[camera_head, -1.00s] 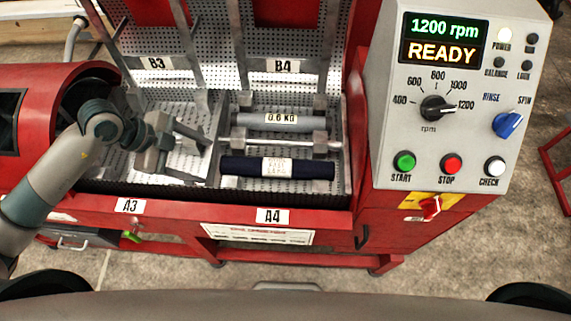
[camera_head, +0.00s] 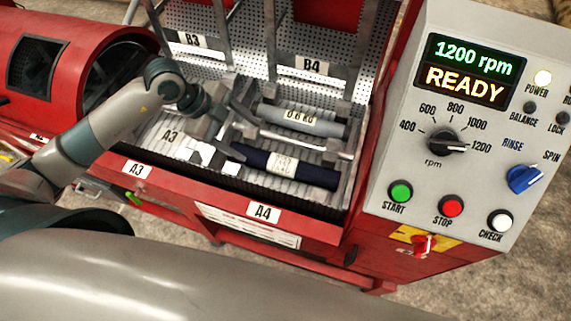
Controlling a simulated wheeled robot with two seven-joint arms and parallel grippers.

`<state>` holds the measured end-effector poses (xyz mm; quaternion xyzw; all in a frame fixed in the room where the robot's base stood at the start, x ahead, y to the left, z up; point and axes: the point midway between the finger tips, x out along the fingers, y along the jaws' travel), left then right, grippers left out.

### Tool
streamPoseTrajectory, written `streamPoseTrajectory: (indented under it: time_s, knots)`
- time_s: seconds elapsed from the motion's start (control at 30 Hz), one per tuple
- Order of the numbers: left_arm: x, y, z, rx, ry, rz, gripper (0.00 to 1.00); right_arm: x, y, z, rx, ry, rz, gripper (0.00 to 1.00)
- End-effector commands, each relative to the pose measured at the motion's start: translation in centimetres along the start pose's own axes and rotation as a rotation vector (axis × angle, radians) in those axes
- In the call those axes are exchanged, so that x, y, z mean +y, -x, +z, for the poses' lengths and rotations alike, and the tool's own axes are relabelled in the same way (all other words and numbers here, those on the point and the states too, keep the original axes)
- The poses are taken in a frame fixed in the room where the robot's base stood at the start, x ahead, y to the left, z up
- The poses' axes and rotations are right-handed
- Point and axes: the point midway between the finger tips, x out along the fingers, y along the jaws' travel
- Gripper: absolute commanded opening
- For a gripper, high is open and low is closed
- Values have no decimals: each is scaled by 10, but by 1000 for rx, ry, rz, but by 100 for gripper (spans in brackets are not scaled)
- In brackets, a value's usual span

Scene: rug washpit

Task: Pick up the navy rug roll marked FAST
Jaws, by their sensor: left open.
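The navy rug roll (camera_head: 315,175) lies in the front part of the bay above the A4 label (camera_head: 263,212). It has a white paper band around its middle, whose print is too small to read surely. My left gripper (camera_head: 243,122) is open and empty, over the bay just behind and above the left end of the navy roll. It appears apart from the roll. My right gripper is not in view.
A grey roll (camera_head: 325,127) marked 0.6 KG lies behind the navy one, with a metal bar between them. Metal dividers and a perforated back wall (camera_head: 345,75) surround the bay. The control panel (camera_head: 470,110), reading READY, stands close on the right.

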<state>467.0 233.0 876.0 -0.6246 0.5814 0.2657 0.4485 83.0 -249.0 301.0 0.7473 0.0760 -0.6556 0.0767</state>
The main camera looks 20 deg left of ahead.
Motion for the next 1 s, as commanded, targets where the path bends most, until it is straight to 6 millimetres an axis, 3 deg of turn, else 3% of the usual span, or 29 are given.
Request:
streamPoseTrajectory:
  time_s: [0.27,0.4,0.8,1.0]
  knots:
    - [0,-10,-1,2,1,0,67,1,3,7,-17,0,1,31]
    - [0,-29,-2,3,2,2,67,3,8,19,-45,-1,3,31]
    - [0,-100,-1,1,2,2,67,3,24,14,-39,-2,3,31]
    - [0,-120,0,0,0,0,67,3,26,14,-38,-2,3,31]
